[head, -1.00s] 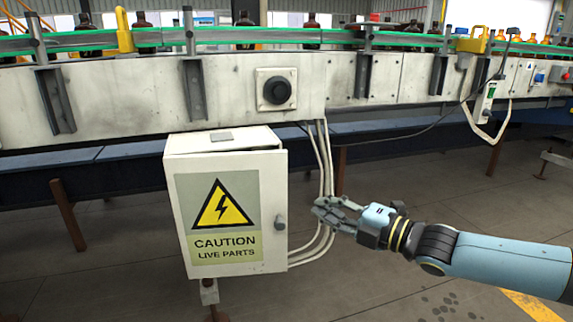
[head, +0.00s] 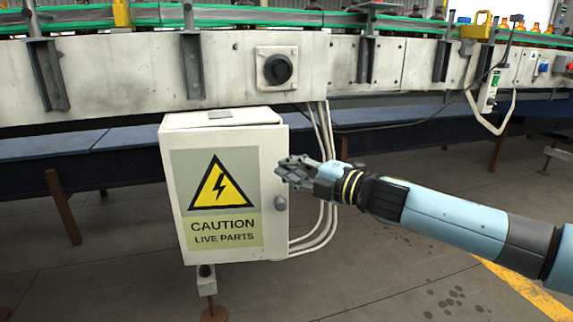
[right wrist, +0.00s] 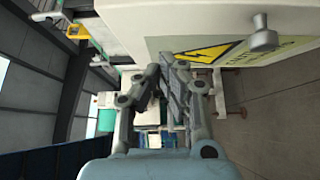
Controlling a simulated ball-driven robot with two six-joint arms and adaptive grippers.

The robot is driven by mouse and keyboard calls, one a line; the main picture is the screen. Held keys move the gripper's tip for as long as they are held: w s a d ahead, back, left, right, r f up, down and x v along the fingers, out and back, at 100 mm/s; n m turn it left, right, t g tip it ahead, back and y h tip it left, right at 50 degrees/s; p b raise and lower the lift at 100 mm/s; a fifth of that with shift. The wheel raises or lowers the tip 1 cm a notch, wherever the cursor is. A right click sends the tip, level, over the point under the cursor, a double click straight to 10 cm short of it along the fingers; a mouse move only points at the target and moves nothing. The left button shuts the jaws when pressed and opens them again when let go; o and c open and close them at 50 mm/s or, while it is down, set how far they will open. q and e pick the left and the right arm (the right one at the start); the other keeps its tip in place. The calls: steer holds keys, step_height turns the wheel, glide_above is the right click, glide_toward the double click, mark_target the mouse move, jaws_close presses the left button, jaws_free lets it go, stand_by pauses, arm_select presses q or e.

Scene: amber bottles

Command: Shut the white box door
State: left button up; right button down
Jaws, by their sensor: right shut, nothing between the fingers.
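The white box (head: 250,117) hangs under the conveyor frame. Its door (head: 268,235) faces me with a yellow caution label (head: 216,193) and a grey knob (head: 280,203) near its right edge. The door looks almost flush with the box; I cannot tell whether it is fully shut. My right gripper (head: 281,170) is shut and empty, with its fingertips over the door's right edge just above the knob. In the right wrist view the fingertips (right wrist: 168,62) lie by the door (right wrist: 155,42) and label; contact is unclear. The knob also shows there (right wrist: 263,38). My left gripper is not visible.
White cables (head: 326,165) run down along the right side of the box, behind my right gripper. The conveyor frame (head: 140,68) with a round black knob (head: 278,69) spans above. The floor (head: 390,270) right of the box is open.

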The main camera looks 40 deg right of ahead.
mark_target(285, 149)
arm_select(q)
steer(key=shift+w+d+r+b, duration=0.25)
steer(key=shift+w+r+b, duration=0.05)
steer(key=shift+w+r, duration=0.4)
arm_select(e)
steer(key=shift+w+d, duration=0.35)
steer(key=shift+w, duration=0.25)
steer(key=shift+w+d, duration=0.3)
steer(key=shift+w, duration=0.35)
steer(key=shift+w+d, duration=0.35)
steer(key=shift+w, duration=0.25)
steer(key=shift+n+g+y, duration=0.3)
steer(key=shift+n+y, duration=0.3)
steer(key=shift+y, duration=0.3)
steer(key=w+d, duration=0.1)
steer(key=w+d+b, duration=0.1)
steer(key=w, duration=0.2)
steer(key=shift+w+d+f, duration=0.1)
steer(key=shift+d+f, duration=0.05)
steer(key=shift+d, duration=0.25)
steer(key=shift+w+d, duration=0.15)
steer(key=shift+w, duration=0.05)
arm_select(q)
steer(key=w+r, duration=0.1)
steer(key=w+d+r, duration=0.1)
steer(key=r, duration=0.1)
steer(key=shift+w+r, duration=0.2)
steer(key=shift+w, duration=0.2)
arm_select(e)
steer(key=shift+r, duration=0.3)
